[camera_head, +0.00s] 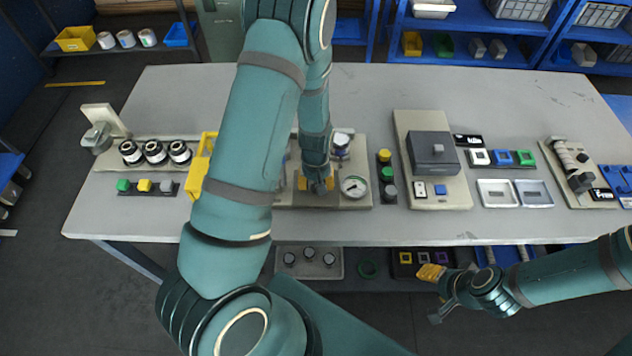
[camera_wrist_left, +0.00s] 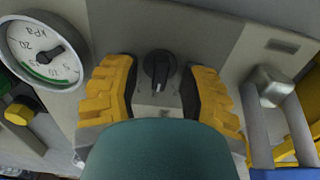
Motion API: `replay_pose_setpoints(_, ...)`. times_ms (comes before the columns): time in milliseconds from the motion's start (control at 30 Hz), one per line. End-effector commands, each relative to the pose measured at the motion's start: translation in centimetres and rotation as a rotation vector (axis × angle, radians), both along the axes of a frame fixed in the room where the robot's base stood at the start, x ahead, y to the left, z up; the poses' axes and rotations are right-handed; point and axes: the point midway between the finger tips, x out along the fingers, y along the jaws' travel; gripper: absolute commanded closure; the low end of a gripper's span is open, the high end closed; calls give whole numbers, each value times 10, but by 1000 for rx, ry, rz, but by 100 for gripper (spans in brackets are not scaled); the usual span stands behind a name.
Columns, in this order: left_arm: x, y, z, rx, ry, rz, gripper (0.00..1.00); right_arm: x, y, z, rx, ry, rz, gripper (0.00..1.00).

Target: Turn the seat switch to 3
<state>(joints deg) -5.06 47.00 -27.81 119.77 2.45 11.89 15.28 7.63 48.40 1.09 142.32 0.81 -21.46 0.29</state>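A black rotary switch knob (camera_wrist_left: 160,68) sits on a grey plate in the left wrist view, its pale pointer line toward the bottom of the picture. The marks around it are too small to read. My left gripper (camera_wrist_left: 157,92) is open, its yellow fingers on either side of the knob with gaps showing. In the head view my left gripper (camera_head: 316,184) points down at the panel (camera_head: 353,199) and hides the knob. My right gripper (camera_head: 436,293) is empty in front of the table, its fingers apart.
A round kPa gauge (camera_head: 354,186) is right of my left gripper; it also shows in the left wrist view (camera_wrist_left: 45,50). A column of buttons (camera_head: 387,173) and a grey box (camera_head: 433,152) stand further right. A yellow part (camera_head: 203,160) is at left.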

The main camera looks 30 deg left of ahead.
Motion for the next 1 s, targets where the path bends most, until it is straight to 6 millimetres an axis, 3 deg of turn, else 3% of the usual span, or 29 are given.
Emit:
replay_pose_setpoints(267, 2, 0, 17, 0, -4, -2, 58, 0, 0, 0, 0, 0, 0, 53)
replay_pose_setpoints(700, 1, -1, 100, 0, -5, -1, 58, 0, 0, 0, 0, 0, 0, 53)
replay_pose_setpoints(1000, 0, 0, 120, 1, -1, -1, 58, 0, 0, 0, 0, 0, 0, 53)
